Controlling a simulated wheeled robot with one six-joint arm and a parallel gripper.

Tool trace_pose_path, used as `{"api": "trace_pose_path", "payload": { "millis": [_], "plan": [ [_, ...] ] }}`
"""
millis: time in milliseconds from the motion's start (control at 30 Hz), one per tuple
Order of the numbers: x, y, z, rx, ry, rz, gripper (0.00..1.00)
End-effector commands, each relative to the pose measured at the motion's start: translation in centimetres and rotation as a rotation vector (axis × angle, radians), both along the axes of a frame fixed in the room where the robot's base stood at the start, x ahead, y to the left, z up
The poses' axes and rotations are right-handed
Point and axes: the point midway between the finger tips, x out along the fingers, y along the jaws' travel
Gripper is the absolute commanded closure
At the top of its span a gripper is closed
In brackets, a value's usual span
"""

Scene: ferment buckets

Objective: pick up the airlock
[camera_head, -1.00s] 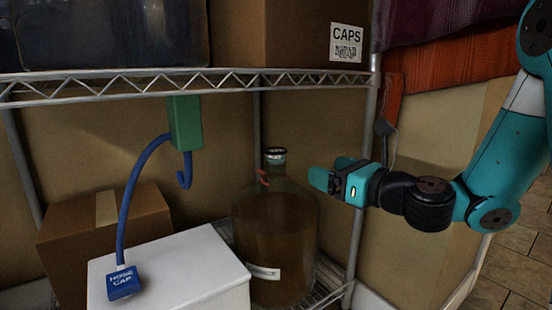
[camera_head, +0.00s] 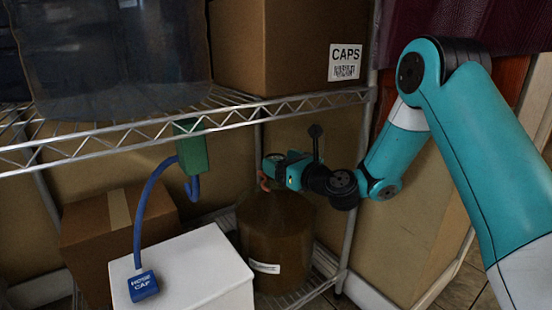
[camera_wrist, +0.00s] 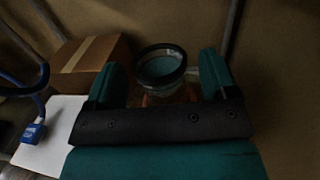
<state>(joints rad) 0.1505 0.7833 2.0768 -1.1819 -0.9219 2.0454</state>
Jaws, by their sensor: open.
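A large brown glass jug (camera_head: 275,238) stands on the lower shelf with a pale label. At its top, the wrist view shows a round clear piece with a dark rim (camera_wrist: 160,64); I cannot tell whether this is the airlock or the jug's neck. My gripper (camera_head: 273,166) is at the jug's top and hides this piece in the head view. In the wrist view, my gripper (camera_wrist: 165,78) is open, with a teal finger on each side of the rim. I cannot tell whether either finger touches it.
A wire shelf edge (camera_head: 180,128) runs above my gripper, with a CAPS carton (camera_head: 285,45) on it. A green block (camera_head: 192,150) hangs below, with a blue hose to a HOSE CAP tag (camera_head: 143,286). A white box (camera_head: 190,270) and brown carton (camera_head: 100,240) stand left.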

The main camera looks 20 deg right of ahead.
Motion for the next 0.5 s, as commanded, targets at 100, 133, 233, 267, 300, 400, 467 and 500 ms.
{"api": "trace_pose_path", "payload": {
  "millis": [100,133,233,267,300,400,467,500],
  "plan": [
    [1.16,0.67,0.24,-0.001,0.002,0.002,0.21],
    [1.31,0.73,0.18,-0.001,0.002,0.002,0.21],
    [1.5,0.8,0.0,0.0,0.001,0.001,0.21],
    [1.5,0.79,-0.03,0.0,0.001,0.001,0.21],
    [1.48,0.78,-0.06,0.0,0.001,0.001,0.21],
    [1.47,0.77,-0.06,0.0,0.001,0.001,0.28],
    [1.47,0.76,-0.06,0.0,0.001,0.001,0.42],
    [1.46,0.76,-0.05,0.0,0.001,0.001,0.51]
  ]
}}
